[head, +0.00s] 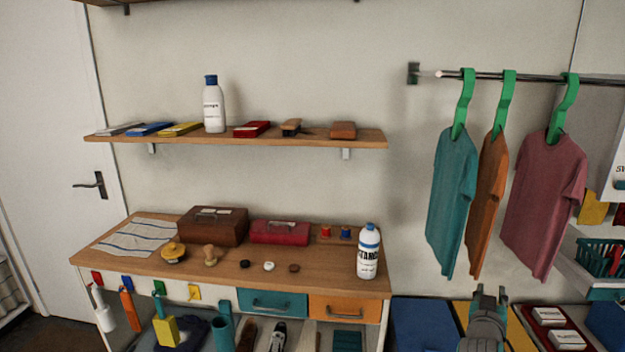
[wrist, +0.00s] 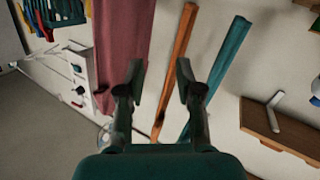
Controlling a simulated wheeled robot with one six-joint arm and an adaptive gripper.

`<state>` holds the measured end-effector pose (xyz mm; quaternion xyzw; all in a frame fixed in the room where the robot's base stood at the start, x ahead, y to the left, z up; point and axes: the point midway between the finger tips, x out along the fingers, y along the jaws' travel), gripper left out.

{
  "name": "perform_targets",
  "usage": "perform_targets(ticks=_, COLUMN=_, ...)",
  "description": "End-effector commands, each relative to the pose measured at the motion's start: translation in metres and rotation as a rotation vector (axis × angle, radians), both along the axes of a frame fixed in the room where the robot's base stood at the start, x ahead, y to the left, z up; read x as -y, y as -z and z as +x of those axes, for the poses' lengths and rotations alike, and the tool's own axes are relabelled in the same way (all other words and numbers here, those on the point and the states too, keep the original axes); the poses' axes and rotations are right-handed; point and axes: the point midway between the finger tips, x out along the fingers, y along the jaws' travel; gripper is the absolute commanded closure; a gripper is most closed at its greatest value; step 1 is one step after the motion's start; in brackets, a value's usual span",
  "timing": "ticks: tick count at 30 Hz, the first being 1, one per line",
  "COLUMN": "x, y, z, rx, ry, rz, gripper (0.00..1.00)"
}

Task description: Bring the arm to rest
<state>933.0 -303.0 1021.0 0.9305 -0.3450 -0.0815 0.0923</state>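My gripper (head: 487,294) shows at the lower right of the head view, pointing up, below the hanging shirts. In the wrist view my gripper (wrist: 157,78) has its two fingers apart with nothing between them, so it is open and empty. Behind the fingers in the wrist view are the hanging pink shirt (wrist: 121,45), orange shirt (wrist: 176,65) and teal shirt (wrist: 222,70). None is held. Most of my arm is outside the head view.
The pink shirt (head: 545,200), orange shirt (head: 487,190) and teal shirt (head: 452,200) hang from a rail (head: 535,78). A wooden counter (head: 215,272) at left holds boxes, a bottle (head: 368,252) and small items. A shelf (head: 235,139) is above. Bins and trays (head: 550,325) stand lower right.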

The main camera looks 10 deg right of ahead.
Motion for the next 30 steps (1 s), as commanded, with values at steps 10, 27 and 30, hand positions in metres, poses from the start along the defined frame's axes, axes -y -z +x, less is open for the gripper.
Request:
perform_targets(ticks=10, x=-0.084, y=0.104, z=-0.061, rx=-0.05, ry=-0.177, rz=0.022, gripper=0.64)
perform_targets(ticks=27, x=-0.201, y=0.196, z=-0.207, rx=-0.087, ry=-0.419, rz=0.089, gripper=0.64)
perform_targets(ticks=30, x=-0.217, y=0.204, z=-0.236, rx=-0.092, ry=-0.454, rz=0.106, gripper=0.64)
